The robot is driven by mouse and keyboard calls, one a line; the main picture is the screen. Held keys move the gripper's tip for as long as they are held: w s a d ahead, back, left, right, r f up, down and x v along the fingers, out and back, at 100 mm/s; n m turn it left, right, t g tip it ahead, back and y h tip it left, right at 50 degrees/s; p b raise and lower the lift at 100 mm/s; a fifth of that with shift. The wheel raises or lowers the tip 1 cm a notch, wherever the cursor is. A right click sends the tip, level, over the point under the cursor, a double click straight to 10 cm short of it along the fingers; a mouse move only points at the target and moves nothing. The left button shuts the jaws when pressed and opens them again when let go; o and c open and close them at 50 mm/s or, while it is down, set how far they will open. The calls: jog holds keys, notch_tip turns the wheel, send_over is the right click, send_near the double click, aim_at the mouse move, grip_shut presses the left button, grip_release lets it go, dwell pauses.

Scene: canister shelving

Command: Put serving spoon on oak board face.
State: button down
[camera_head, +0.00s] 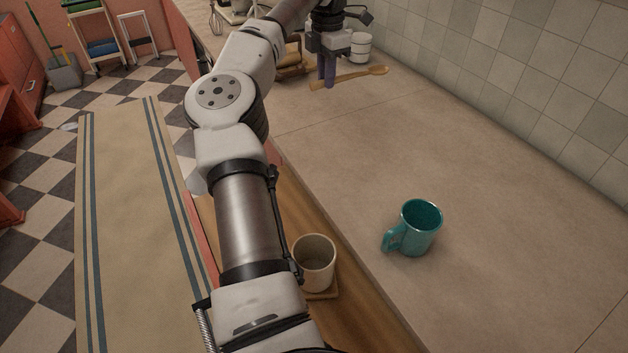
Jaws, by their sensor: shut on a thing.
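The wooden serving spoon (362,75) is light brown, with its bowl end to the right. My gripper (327,82) is shut on its handle near the left end, over the far part of the counter. I cannot tell the exact gap between the spoon and the counter. A brown wooden piece (293,63), possibly the oak board, lies just left of my gripper, partly hidden by my arm.
A teal mug (418,228) stands on the near counter (450,150). A beige cup (315,262) stands lower, beside my arm. A white canister (360,46) is behind my gripper by the tiled wall (530,75). The middle counter is clear.

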jog(key=s+d+m+b, duration=0.2)
jog(key=s+d+m, duration=0.5)
jog(key=s, duration=0.1)
jog(key=m+b, duration=0.5)
jog(key=m, duration=1.5)
send_over(364, 314)
notch_tip(364, 314, down, 4)
notch_tip(364, 314, down, 20)
jog(key=b, duration=1.2)
jog(key=shift+f, duration=0.1)
jog(key=shift+f, duration=0.25)
jog(key=c, duration=1.3)
grip_release()
jog(key=shift+r, duration=0.1)
jog(key=shift+c, duration=0.2)
jog(key=shift+r, duration=0.1)
